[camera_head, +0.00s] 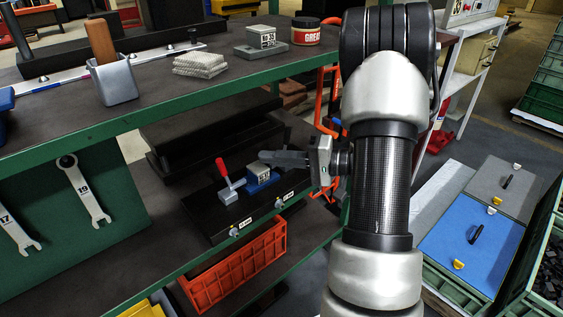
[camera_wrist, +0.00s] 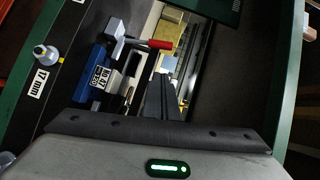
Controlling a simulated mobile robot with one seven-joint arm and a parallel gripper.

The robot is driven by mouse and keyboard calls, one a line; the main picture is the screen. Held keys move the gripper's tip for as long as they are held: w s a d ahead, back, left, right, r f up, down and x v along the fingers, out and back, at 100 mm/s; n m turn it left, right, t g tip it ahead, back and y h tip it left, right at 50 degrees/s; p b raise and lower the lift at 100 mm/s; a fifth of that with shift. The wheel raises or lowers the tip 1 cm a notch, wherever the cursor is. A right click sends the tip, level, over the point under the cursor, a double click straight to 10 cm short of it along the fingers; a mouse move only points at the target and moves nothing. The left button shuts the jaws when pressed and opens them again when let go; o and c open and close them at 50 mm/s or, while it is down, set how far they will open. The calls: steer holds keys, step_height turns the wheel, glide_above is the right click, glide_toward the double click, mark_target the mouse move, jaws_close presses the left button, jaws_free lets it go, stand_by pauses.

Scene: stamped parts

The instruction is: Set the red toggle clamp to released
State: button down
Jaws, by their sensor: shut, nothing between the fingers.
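The toggle clamp (camera_head: 228,193) has a grey base and a red-tipped handle (camera_head: 220,165). It sits on a black block on the lower shelf, and its handle stands up, tilted slightly left in the head view. In the wrist view the red handle (camera_wrist: 158,44) points right from the grey clamp body (camera_wrist: 117,36). My gripper (camera_head: 264,157) is shut and empty, to the right of the clamp and apart from the handle. Its dark fingers also show in the wrist view (camera_wrist: 160,98), below the red handle in the picture.
A blue holder (camera_head: 262,182) with a labelled grey block (camera_head: 258,169) sits beside the clamp, under my fingers. The upper shelf (camera_head: 150,113) overhangs the back. An orange crate (camera_head: 238,266) hangs below the lower shelf. Small knobs (camera_head: 234,232) line the black block's front edge.

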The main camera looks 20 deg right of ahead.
steer(key=w+a+f+b, duration=0.1)
steer(key=w+a+b, duration=0.1)
steer(key=a, duration=0.5)
steer(key=shift+w+a+f, duration=0.15)
steer(key=shift+w+a, duration=0.1)
steer(key=shift+a, duration=0.05)
steer(key=shift+s+a+n+p, duration=0.1)
steer(key=shift+a+n+p, duration=0.2)
steer(key=shift+p, duration=0.45)
